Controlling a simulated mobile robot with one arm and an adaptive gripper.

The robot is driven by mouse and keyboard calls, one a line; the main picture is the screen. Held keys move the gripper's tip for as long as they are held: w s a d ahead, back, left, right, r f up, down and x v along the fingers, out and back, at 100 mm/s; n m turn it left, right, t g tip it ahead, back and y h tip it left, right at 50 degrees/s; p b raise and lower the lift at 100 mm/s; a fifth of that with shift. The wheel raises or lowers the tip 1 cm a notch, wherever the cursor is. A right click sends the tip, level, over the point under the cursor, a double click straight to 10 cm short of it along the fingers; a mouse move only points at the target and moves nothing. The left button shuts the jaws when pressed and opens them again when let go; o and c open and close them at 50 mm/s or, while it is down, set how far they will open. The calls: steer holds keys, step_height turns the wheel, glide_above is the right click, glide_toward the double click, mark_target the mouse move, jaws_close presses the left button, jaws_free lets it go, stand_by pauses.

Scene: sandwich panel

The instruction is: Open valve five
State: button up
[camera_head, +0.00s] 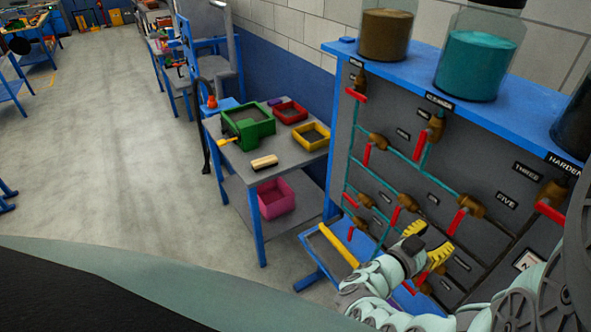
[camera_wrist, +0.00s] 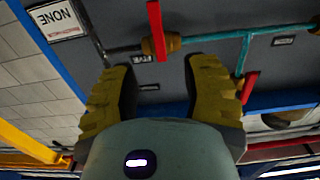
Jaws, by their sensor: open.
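The valve beside the FIVE label (camera_head: 507,200) has a brown body (camera_head: 472,206) and a red handle (camera_head: 457,222) pointing down and left in the head view. My gripper (camera_head: 430,241) is open and empty, with its yellow fingers low and left of that valve. In the wrist view, a brown valve (camera_wrist: 170,43) with a red handle (camera_wrist: 155,20) lies just past the gap between my open fingertips (camera_wrist: 158,68). A small label (camera_wrist: 153,62) by it seems to read FIVE. The handle shows no clear contact with the fingers.
Other red-handled valves surround it, including one (camera_wrist: 250,85) beside my right finger in the wrist view. Teal (camera_head: 470,65) and brown (camera_head: 385,35) jars stand on the panel top. A table with bins (camera_head: 248,130) stands left. The floor (camera_head: 110,140) is clear.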

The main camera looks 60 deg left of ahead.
mark_target(455, 222)
steer(key=w+b, duration=0.1)
steer(key=w, duration=0.3)
steer(key=w+b, duration=0.1)
steer(key=w, duration=0.3)
steer(key=shift+w+d, duration=0.2)
steer(key=shift+w, duration=0.45)
steer(key=shift+o, duration=0.4)
jaws_close()
